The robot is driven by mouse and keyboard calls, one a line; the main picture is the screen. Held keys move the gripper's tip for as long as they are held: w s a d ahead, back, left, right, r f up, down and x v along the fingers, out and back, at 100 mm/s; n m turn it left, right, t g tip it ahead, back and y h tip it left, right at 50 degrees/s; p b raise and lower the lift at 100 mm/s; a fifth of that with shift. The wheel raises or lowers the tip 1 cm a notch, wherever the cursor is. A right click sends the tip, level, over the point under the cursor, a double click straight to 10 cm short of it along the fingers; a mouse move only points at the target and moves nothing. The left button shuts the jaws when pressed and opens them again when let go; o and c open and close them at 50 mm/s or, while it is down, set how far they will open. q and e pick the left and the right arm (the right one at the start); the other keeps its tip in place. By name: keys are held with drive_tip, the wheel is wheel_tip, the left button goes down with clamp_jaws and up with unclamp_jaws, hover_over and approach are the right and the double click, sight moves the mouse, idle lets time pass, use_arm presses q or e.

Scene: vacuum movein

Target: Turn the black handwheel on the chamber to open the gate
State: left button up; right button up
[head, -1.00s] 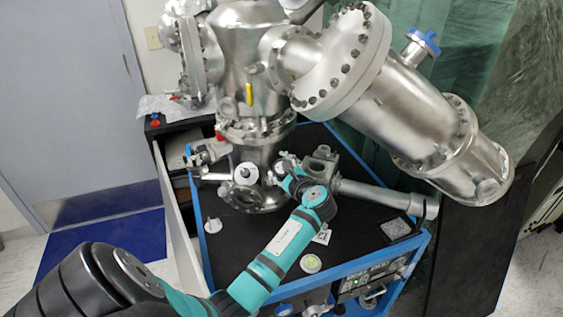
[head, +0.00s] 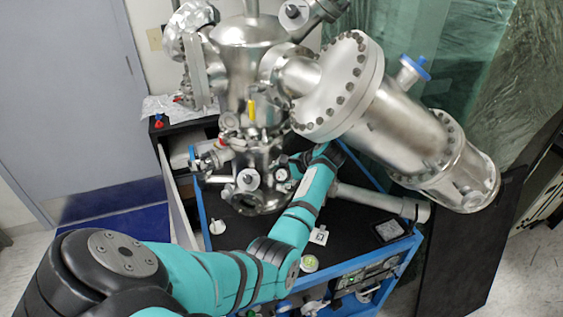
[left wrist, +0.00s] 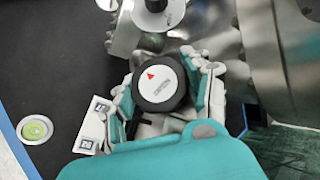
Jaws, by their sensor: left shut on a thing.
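The black handwheel (left wrist: 159,87) has a pale face with a small red triangle and shows in the middle of the left wrist view. My left gripper (left wrist: 163,92) is shut on it, with one finger on each side of its black rim. The steel chamber (head: 258,130) stands at the centre of the head view. There, my own arm reaches to the chamber's lower right side and hides the gripped handwheel and the fingertips. My right gripper is in neither view.
Another pale-faced knob (head: 248,178) sits on the chamber front, left of my arm. A large steel cylinder (head: 400,120) slopes down to the right. The black cart top (head: 325,215) has free room in front. A round green-centred level (left wrist: 35,130) lies on it.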

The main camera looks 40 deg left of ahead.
use_arm(q)
drive_tip(key=n+h+p, duration=0.2)
drive_tip(key=n+h, duration=0.1)
drive_tip(key=shift+g+h, duration=0.3)
drive_tip(key=shift+g, duration=0.1)
drive_tip(key=shift+s+d+f+n+h+p, duration=0.1)
drive_tip(key=shift+n+h+p, duration=0.2)
drive_tip(key=shift+n+h, duration=0.25)
drive_tip(key=shift+f+n+h+p, duration=0.1)
drive_tip(key=shift+n+h+p, duration=0.2)
drive_tip(key=shift+n+h, duration=0.25)
